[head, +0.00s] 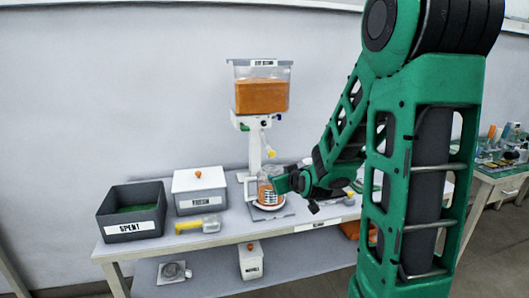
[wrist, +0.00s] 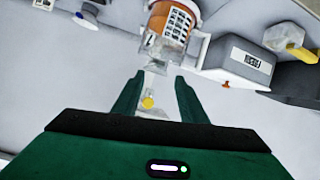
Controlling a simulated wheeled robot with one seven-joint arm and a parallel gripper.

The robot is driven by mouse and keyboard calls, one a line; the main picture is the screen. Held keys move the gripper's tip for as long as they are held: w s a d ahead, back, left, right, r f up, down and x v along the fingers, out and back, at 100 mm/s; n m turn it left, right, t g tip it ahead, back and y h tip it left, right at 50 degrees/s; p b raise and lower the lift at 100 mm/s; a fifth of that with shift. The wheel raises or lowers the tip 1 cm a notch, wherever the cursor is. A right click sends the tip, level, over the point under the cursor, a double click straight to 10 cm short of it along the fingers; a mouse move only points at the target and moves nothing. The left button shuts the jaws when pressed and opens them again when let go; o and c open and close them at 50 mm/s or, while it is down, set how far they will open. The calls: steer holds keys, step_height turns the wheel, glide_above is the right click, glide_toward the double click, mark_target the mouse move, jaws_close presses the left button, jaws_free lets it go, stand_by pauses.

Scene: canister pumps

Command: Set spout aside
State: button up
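A clear spout with a yellow tip (head: 270,153) hangs below the white dispenser stand (head: 254,150) in the head view. In the wrist view, a translucent piece with a yellow end (wrist: 148,102) shows between my fingers; I take it to be the spout. Contact is not visible.
A clear tank of orange liquid (head: 262,95) tops the stand. A dark SPENT bin (head: 131,212), a white FRESH box (head: 200,191) and a yellow-and-grey tool (head: 200,225) are on the left. The lower shelf holds a white box (head: 251,260). Another cluttered table (head: 500,180) stands right.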

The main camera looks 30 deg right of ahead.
mark_target(267, 148)
steer(key=w+r+t, duration=0.1)
steer(key=w+r+t+h, duration=0.1)
steer(key=w+t, duration=0.1)
steer(key=w+r+t, duration=0.1)
steer(key=r, duration=0.1)
steer(key=shift+w+d+t+h, duration=0.25)
steer(key=shift+d+t+h, duration=0.05)
steer(key=shift+d+h, duration=0.1)
steer(key=x, duration=1)
steer(key=shift+w+d+f, duration=0.1)
steer(key=shift+w, duration=0.15)
steer(key=shift+c, duration=0.6)
